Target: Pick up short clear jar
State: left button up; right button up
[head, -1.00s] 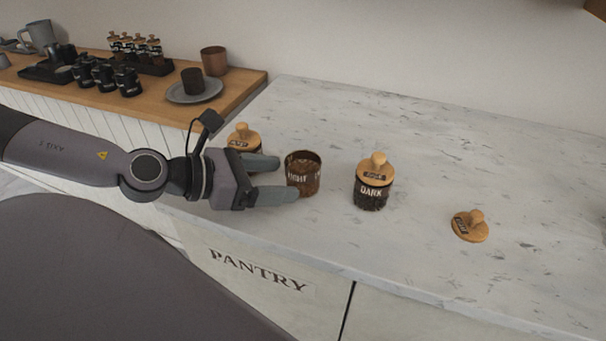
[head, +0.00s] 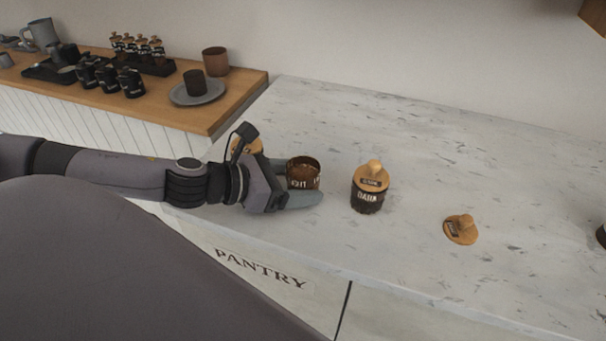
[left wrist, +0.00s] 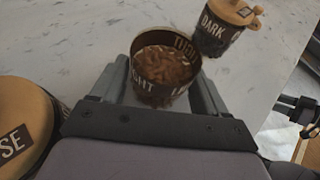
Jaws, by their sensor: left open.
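The short clear jar (head: 304,172) stands open on the marble counter, filled with brown contents and marked with white letters. My left gripper (head: 304,184) is open, with one finger on the near side of the jar and the other partly hidden on its far side. In the left wrist view the jar (left wrist: 163,70) sits between the two fingers (left wrist: 160,98). I cannot tell whether the fingers touch it. My right gripper is not in view.
A wooden-lidded jar marked DARK (head: 368,190) stands to the right, with a loose wooden lid (head: 460,229) beyond it. Another wooden-lidded jar (left wrist: 22,130) is close beside my gripper. The counter (head: 430,150) is clear behind them.

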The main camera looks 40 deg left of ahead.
pick_arm(q)
jog(key=c, duration=0.9)
